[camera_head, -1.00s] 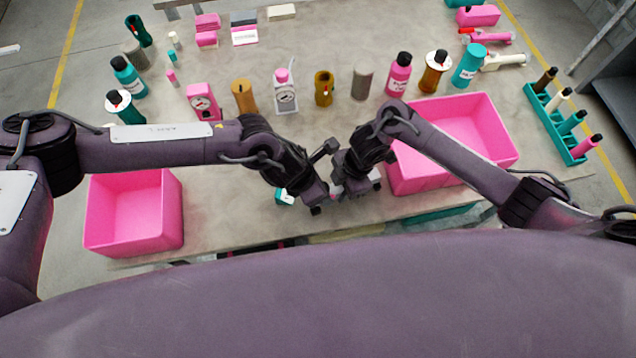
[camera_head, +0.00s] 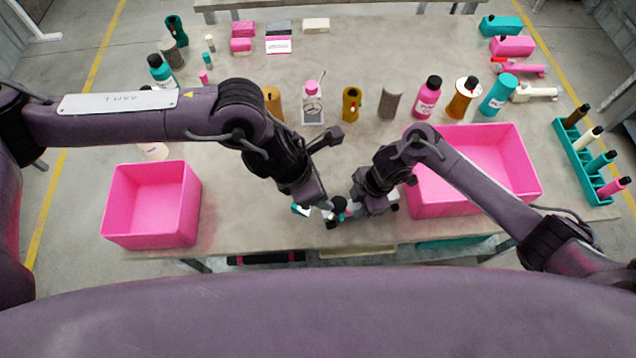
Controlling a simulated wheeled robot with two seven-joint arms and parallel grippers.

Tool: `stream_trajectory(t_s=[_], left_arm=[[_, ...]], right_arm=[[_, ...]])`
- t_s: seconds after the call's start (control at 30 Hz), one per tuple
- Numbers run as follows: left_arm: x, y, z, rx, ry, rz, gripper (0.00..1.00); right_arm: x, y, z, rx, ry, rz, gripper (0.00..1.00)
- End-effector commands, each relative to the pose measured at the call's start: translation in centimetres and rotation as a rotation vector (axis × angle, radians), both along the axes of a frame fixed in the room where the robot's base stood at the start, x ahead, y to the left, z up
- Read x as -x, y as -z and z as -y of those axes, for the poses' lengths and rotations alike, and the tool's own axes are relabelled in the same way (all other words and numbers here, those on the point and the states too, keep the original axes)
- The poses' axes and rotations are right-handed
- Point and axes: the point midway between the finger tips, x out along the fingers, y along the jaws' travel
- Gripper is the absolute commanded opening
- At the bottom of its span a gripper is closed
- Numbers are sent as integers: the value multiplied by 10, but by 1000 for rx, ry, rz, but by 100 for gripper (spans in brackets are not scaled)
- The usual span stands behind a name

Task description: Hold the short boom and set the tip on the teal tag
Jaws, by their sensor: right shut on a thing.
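My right gripper (camera_head: 352,211) is low over the table's front part, left of the large pink bin. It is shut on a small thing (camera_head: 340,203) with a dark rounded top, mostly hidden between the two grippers. I cannot tell whether this is the short boom. My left gripper (camera_head: 325,212) is close beside it on the left, pointing down. Its fingers are too covered to tell open from shut. A small white and teal piece (camera_head: 300,210) shows at the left gripper's left side, perhaps the teal tag. Contact between the tip and the tag cannot be seen.
A pink bin (camera_head: 108,212) stands front left, and a larger pink bin (camera_head: 530,172) is right of my grippers. Behind are a pump bottle (camera_head: 312,105), an ochre cylinder (camera_head: 351,103), a grey cylinder (camera_head: 389,102) and several bottles. A teal rack (camera_head: 566,150) is far right.

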Motion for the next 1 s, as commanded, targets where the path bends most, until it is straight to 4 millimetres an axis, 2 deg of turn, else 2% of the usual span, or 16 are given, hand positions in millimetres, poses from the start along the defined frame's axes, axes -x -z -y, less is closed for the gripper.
stream_trajectory(t_s=[0.2, 0.23, 0.4, 0.77, 0.87, 1.0], left_arm=[[0, 0, 0, 0, 0, 0, 59], [0, 0, 0, 0, 0, 0, 59], [0, 0, 0, 1, 0, 0, 59], [0, 0, 0, 1, 0, 0, 59], [0, 0, 0, 1, 0, 0, 59], [0, 0, 0, 1, 0, 0, 59]], right_arm=[[0, 0, 0, 0, 0, 1, 0], [0, 0, 0, 0, 0, 1, 33], [0, 0, 0, 0, 0, 1, 54], [-2, -6, 1, -2, 0, 3, 54], [-3, -19, 5, -1, -1, 4, 54], [-5, -48, 13, 0, -1, 5, 54]])
